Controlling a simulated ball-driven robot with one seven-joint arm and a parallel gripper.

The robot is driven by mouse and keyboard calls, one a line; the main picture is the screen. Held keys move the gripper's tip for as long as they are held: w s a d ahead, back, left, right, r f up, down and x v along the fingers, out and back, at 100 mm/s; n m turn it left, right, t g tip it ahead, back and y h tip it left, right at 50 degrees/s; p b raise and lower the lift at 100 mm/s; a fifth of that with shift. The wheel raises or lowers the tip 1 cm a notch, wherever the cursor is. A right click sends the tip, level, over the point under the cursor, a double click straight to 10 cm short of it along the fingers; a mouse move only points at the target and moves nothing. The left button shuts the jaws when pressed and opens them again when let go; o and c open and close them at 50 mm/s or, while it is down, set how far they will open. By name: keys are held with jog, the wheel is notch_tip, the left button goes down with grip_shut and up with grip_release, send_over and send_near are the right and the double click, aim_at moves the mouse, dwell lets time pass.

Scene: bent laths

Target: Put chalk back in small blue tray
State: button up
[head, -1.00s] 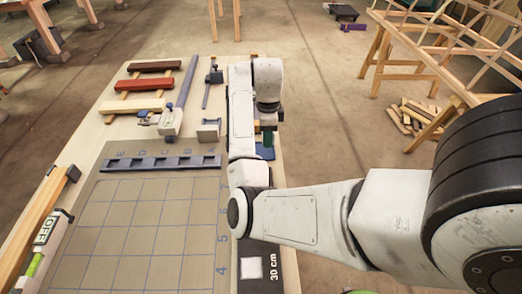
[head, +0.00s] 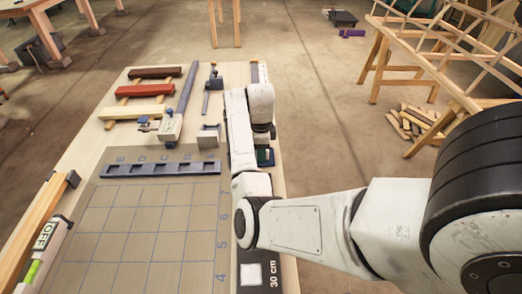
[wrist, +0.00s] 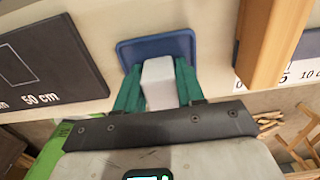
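The small blue tray (wrist: 138,50) lies on the pale bench top near its edge, at the top middle of the wrist view. The chalk (wrist: 159,84) is a whitish block between the green fingers of my gripper (wrist: 159,92), which are closed against its sides. The chalk's far end overlaps the tray's near part in the wrist view; whether it touches the tray floor cannot be told. In the head view my gripper (head: 264,157) is low at the bench's right side, and my arm hides most of the tray and the chalk there.
In the wrist view, a dark plate marked 50 cm (wrist: 50,65) lies left of the tray and a wooden bar (wrist: 268,40) stands to its right. In the head view, a slotted dark rack (head: 160,169) and a gridded mat (head: 130,225) lie to the left.

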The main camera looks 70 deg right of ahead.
jog(key=shift+o, duration=0.9)
notch_tip(320, 180, up, 12)
jog(key=p, duration=0.2)
jog(key=shift+r, duration=0.2)
